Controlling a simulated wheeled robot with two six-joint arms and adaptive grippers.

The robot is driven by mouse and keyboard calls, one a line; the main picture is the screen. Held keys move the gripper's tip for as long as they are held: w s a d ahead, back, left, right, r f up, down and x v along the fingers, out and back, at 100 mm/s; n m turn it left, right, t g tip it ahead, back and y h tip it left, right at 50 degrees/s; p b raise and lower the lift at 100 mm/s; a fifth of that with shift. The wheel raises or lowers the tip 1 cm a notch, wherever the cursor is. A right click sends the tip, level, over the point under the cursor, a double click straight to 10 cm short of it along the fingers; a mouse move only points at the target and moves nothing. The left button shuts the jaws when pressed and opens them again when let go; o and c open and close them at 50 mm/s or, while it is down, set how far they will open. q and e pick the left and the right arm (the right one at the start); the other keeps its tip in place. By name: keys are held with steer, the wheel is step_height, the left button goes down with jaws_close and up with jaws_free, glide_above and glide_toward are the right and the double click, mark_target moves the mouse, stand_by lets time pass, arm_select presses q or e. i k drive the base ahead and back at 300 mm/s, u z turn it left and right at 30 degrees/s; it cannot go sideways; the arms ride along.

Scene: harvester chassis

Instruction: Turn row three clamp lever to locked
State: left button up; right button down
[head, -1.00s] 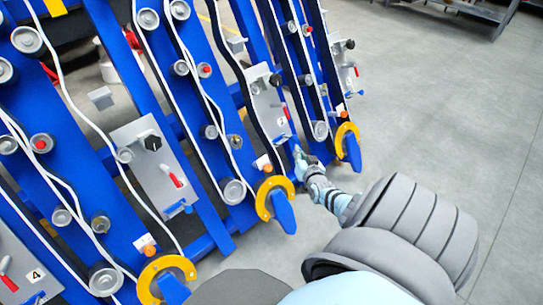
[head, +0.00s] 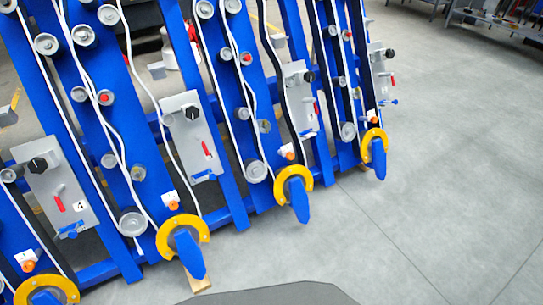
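Blue slanted rows carry pale plates, and the leftmost one in full view (head: 52,165) bears a 4. The plate just right of it (head: 187,130), counting down from 4, appears to be row three; its own number is not legible. It carries a black knob (head: 192,112), a small red-handled lever (head: 207,149) pointing up-left, and a blue latch piece (head: 204,176) at its lower edge. Below that plate is a yellow ring with a blue tongue (head: 189,254). I cannot tell which part is the clamp lever or whether it is locked. Neither gripper is in view.
Similar plates stand to the right (head: 302,98) and far right (head: 381,70). More yellow rings with blue tongues (head: 299,200) (head: 378,158) stick out at the lower ends. White hoses and rollers run along the rows. The grey floor (head: 440,190) at right is clear.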

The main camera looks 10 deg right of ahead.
mark_target(205, 148)
steer(key=z, duration=0.35)
steer(key=i, duration=0.55)
steer(key=u, duration=0.75)
steer(key=i, duration=0.75)
steer(key=u, duration=0.8)
